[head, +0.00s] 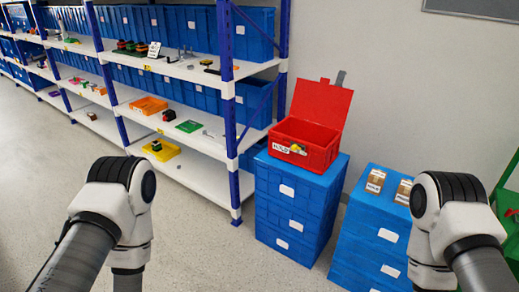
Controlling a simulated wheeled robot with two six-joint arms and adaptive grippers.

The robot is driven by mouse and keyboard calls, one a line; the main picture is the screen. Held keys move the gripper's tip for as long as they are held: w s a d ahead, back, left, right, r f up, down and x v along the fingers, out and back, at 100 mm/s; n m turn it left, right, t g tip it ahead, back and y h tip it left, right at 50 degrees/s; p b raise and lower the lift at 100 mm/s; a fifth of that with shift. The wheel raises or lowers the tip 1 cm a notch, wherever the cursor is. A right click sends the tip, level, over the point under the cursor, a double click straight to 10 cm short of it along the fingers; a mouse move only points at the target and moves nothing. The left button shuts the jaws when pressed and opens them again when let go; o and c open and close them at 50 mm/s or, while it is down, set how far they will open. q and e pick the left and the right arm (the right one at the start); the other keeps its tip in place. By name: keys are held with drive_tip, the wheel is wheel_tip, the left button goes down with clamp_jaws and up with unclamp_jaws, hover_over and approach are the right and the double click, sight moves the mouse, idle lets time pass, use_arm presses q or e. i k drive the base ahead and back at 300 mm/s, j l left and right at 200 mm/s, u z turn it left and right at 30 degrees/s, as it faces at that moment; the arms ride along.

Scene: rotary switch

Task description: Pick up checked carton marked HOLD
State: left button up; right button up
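Two small brown cartons with white labels stand side by side on top of the right stack of blue crates. One is the left carton (375,182) and the other is the right carton (404,191), partly close behind my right arm. The print on their labels is too small to read, so I cannot tell which is marked HOLD. Both my arms reach in from the lower corners, but neither gripper shows; they are below the picture. Nothing is seen touching the cartons.
An open red box (308,145) with its lid up holds a small yellow item and stands on the left blue crate stack (297,205). The right crate stack (376,235) stands beside it. Shelving (185,160) fills the left. Grey floor (200,250) is clear in front.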

sight(376, 179)
drive_tip(key=z, duration=0.95)
